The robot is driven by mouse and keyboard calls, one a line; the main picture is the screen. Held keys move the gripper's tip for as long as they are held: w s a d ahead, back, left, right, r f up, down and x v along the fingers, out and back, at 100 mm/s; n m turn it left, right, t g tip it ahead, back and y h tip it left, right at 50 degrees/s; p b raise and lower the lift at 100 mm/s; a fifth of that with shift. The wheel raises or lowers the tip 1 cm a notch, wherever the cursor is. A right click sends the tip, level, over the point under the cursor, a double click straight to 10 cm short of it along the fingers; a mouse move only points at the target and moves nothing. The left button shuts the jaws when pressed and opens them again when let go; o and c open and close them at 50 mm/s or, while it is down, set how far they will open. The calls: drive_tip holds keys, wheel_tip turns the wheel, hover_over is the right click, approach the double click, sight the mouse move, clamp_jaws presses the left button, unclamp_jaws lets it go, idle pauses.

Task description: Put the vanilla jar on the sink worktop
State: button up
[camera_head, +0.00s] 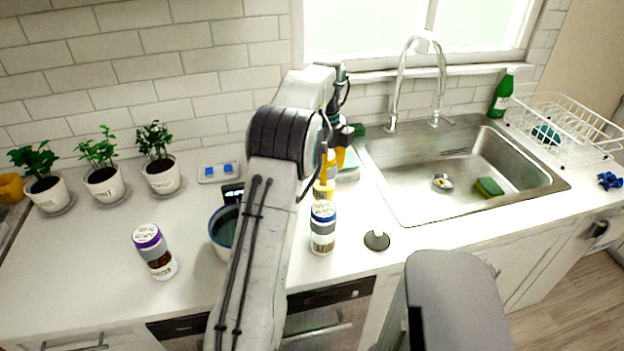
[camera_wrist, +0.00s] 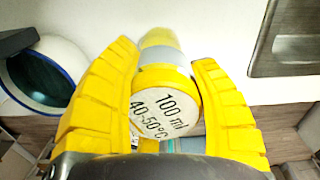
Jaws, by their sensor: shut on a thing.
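My gripper (camera_head: 337,160) shows partly behind my arm, above the worktop left of the sink. In the wrist view its yellow fingers (camera_wrist: 167,56) are closed on both sides of a jar (camera_wrist: 165,108). The jar has a yellow rim, a grey band and a white round face reading "100 ml 40-50°C". I cannot read a vanilla label on it. In the head view a yellow part below the fingers (camera_head: 323,190) seems to be this jar, partly hidden. The sink worktop (camera_head: 390,262) is white and runs around the steel sink (camera_head: 455,165).
A blue-lidded jar (camera_head: 322,228) stands just in front of my gripper. A purple-lidded jar (camera_head: 154,252) and a dark blue-lined pot (camera_head: 220,232) stand left. A round dark item (camera_head: 377,240) lies near the sink's front left. Potted plants (camera_head: 103,178) line the wall.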

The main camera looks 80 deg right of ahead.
drive_tip(key=shift+w+d+f+p, duration=0.2)
drive_tip(key=shift+w+f+p, duration=0.25)
drive_tip(key=shift+w, duration=0.25)
drive_tip(key=shift+w+d+f+p, duration=0.2)
drive_tip(key=shift+w+f+p, duration=0.2)
drive_tip(key=shift+w, duration=0.3)
drive_tip(key=shift+f+p, duration=0.75)
drive_tip(key=shift+p, duration=0.45)
drive_tip(key=shift+f, duration=1.25)
drive_tip(key=shift+f, duration=0.15)
drive_tip(key=o, duration=1.2)
